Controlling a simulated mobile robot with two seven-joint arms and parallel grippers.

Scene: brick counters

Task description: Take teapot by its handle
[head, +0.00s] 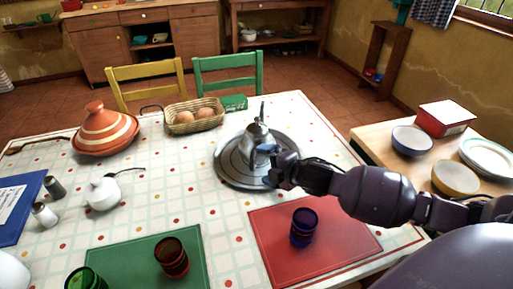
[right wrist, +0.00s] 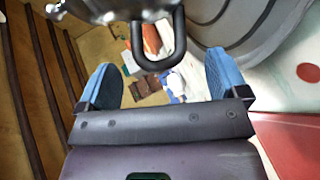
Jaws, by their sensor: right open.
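The silver metal teapot (head: 254,133) stands on a round grey metal tray (head: 226,170) in the head view. My right gripper (head: 268,163) is at the teapot's near right side and hides part of it. In the right wrist view, the two blue fingers of my right gripper (right wrist: 163,80) are spread apart with nothing clamped between them. The teapot's dark, U-shaped handle (right wrist: 180,48) hangs in from the top, sideways between the two fingers and apart from both. Only the lower edge of the teapot's body (right wrist: 110,8) shows there. My left gripper is out of view.
A dark blue glass (head: 303,228) stands on the red placemat (head: 345,250) near my right forearm. A bread basket (head: 180,127) and an orange tagine (head: 104,130) are behind left. A side table at right holds bowls (head: 412,140) and plates.

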